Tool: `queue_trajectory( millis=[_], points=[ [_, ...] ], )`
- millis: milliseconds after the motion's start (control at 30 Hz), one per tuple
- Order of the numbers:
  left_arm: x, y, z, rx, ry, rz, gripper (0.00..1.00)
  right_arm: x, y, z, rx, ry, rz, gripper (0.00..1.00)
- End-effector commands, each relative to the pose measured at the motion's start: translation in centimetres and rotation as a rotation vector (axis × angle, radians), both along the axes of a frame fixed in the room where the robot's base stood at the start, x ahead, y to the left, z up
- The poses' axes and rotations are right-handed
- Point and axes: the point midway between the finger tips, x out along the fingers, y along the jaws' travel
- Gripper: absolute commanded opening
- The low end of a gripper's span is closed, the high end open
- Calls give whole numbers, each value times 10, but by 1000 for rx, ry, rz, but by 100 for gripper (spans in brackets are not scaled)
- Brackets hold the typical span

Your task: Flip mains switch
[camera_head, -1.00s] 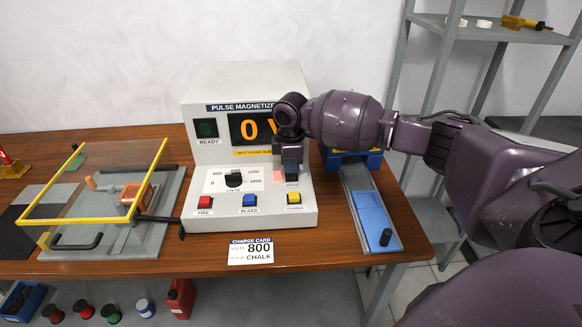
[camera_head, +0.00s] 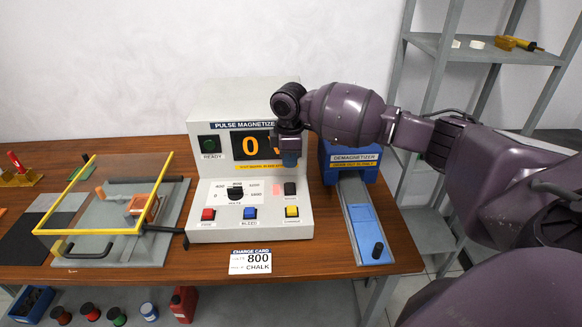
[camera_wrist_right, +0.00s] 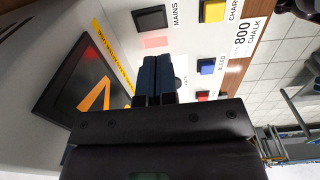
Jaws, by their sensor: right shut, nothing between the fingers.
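The mains switch (camera_head: 290,188) is a small black rocker on the sloping front panel of the pulse magnetizer (camera_head: 204,232). A pale pink lamp (camera_head: 276,189) sits just left of it. My right gripper (camera_head: 290,164) is shut and empty, pointing down above and behind the switch, apart from it. In the right wrist view its blue fingers (camera_wrist_right: 155,76) are together, with the switch (camera_wrist_right: 150,17) and its MAINS label beyond them. The orange display shows 0, partly hidden by my right wrist. My left gripper is not in view.
Red (camera_head: 208,214), blue (camera_head: 249,213) and yellow (camera_head: 292,211) buttons line the panel front, with a dial (camera_head: 235,193) behind. A charge card (camera_head: 250,258) reads 800, chalk. The demagnetizer (camera_head: 356,166) stands right; a yellow-framed guard (camera_head: 90,232) is left.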

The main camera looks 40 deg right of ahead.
Motion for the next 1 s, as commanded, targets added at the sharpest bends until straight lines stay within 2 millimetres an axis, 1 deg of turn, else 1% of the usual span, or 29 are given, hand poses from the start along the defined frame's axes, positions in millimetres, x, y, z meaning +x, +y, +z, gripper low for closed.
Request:
queue_trajectory(
  millis=[33, 100, 200, 333, 500, 1000],
  points=[
    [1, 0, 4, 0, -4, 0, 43, -1, 1, 12, -1, -3, 2, 0],
    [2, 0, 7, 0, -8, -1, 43, -3, 2, 24, 0, -4, 2, 0],
    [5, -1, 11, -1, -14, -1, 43, -5, 3, 38, 0, -4, 1, 0],
    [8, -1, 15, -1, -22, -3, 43, -7, 5, 49, 0, -1, 1, 0],
    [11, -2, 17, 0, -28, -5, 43, -8, 5, 55, 1, -1, 1, 0],
    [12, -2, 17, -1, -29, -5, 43, -8, 5, 55, 1, -1, 1, 0]
  ],
)
